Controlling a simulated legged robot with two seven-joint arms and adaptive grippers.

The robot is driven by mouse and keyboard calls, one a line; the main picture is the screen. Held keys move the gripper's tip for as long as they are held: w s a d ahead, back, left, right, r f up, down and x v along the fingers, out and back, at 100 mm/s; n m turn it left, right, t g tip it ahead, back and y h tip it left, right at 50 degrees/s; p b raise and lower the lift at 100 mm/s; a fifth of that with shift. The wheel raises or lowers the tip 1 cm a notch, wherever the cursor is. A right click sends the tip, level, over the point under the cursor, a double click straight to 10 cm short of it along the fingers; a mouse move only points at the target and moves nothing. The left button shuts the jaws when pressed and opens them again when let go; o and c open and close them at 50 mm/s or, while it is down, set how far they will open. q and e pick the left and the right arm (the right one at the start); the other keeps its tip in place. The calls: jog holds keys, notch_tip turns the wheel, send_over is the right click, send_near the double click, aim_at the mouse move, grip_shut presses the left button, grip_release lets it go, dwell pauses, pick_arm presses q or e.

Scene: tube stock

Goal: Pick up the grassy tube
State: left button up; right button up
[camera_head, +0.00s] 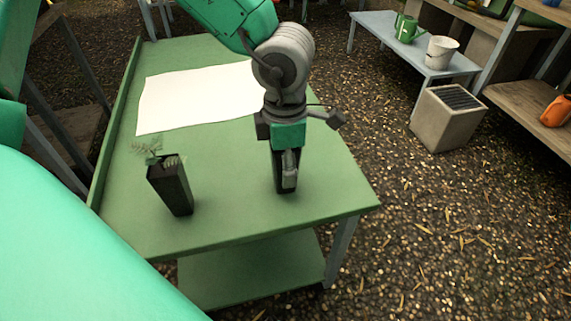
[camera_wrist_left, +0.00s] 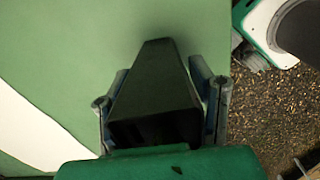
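A dark, square, tapered tube (camera_wrist_left: 155,85) stands between the fingers of my left gripper (camera_wrist_left: 163,95) in the wrist view. Its wide end is near the palm and looks dark inside; no grass shows there. In the head view my left gripper (camera_head: 287,178) points down over the table's right part, with the dark tube (camera_head: 276,165) partly hidden behind a finger. Whether the fingers press on it is unclear. Another dark tube (camera_head: 172,188) with a feathery green plant (camera_head: 148,148) stands to the left, apart from the gripper. My right gripper is not in view.
The green table (camera_head: 235,215) has a raised left edge. A white sheet (camera_head: 190,95) lies at its back. A blue-grey bench (camera_head: 385,38) with a green watering can (camera_head: 407,30) and white bucket (camera_head: 440,52) stands back right, near a square planter box (camera_head: 440,125).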

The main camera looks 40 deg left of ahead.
pick_arm(q)
jog(key=c, duration=0.6)
jog(key=shift+o, duration=0.2)
jog(key=shift+r, duration=0.1)
